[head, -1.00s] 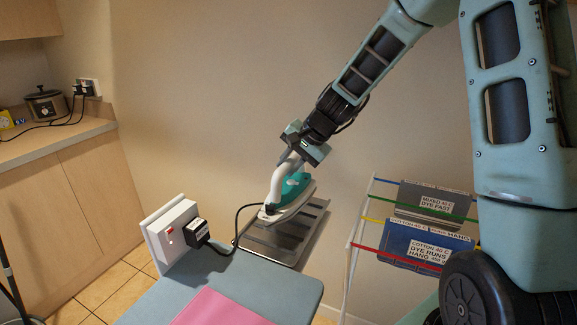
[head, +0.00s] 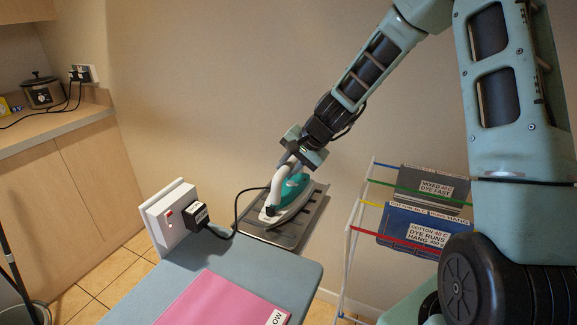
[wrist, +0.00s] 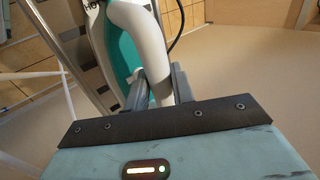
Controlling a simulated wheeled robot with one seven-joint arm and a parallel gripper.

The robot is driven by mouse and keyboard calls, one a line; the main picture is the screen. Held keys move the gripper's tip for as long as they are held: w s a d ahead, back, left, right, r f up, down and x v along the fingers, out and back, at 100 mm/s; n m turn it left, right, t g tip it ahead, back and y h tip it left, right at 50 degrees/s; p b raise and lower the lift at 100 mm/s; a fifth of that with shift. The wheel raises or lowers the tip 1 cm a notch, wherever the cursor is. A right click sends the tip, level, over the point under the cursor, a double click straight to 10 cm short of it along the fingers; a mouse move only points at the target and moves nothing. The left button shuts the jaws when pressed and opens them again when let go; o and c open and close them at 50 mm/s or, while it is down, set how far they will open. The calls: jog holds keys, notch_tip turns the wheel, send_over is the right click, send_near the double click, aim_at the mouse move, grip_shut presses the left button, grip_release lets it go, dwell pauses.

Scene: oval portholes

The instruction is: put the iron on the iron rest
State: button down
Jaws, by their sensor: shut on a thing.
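The iron (head: 289,193), white and teal, is above or on the metal iron rest (head: 312,222) at the end of the ironing board. My gripper (head: 293,160) is shut on the iron's white handle. The wrist view shows the iron (wrist: 122,50) between the fingers of my gripper (wrist: 158,88), with slotted metal of the rest (wrist: 82,48) beside it. The sole lies close over the plate, roughly in line with it; I cannot tell whether it touches. The iron covers the middle of the rest.
The ironing board (head: 225,265) carries a pink cloth (head: 222,302) and a white socket box (head: 172,217) with a black plug and cord running to the iron. A drying rack (head: 358,240) with hanging cloths stands to the right. The wall is behind.

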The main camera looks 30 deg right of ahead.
jog(key=c, duration=1.2)
grip_release()
jog(key=shift+r, duration=0.15)
jog(key=v, duration=1.2)
jog(key=s+a+f+n+g, duration=0.1)
jog(key=s+a+n+g, duration=0.1)
jog(key=s+a+n, duration=0.6)
jog(key=s+a+f+n+g, duration=0.15)
jog(key=s+a, duration=0.25)
jog(key=a, duration=0.8)
jog(key=s+a+n+h, duration=0.1)
jog(key=s+n, duration=0.2)
jog(key=s, duration=0.2)
jog(key=s+a+f+n+g+h, duration=0.1)
jog(key=s+a+n, duration=0.1)
jog(key=s, duration=0.3)
jog(key=s+a+n+g+h, duration=0.1)
jog(key=s+a+n, duration=0.1)
jog(key=s+n, duration=0.2)
jog(key=shift+s+f+n, duration=0.3)
jog(key=shift+s+n, duration=0.05)
jog(key=shift+s, duration=0.5)
